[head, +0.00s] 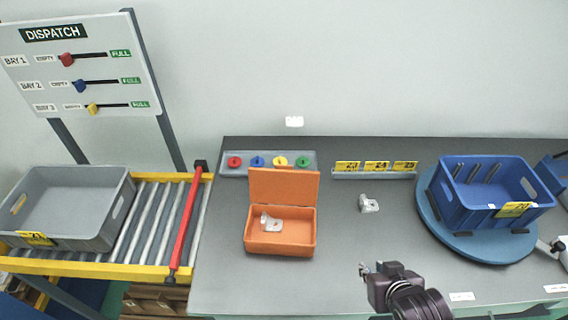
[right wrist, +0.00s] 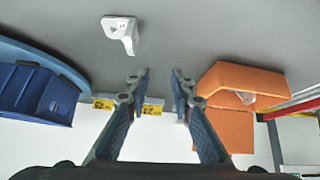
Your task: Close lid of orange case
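The orange case (head: 280,245) stands on the grey table with its lid (head: 284,186) raised upright at the back. A pale metal casting (head: 271,222) lies inside it. The case also shows in the right wrist view (right wrist: 240,80), at the right. My right gripper (head: 373,268) is above the table's front part, right of the case and apart from it. In the right wrist view its two fingers (right wrist: 160,80) are spread with nothing between them. My left gripper is not in the head view.
A second casting (head: 369,204) lies on the table right of the case. A blue crate (head: 483,213) sits on a round blue turntable (head: 450,237). A tray of coloured knobs (head: 230,172) is behind the case. A grey bin (head: 108,212) rests on the roller conveyor (head: 153,222) at left.

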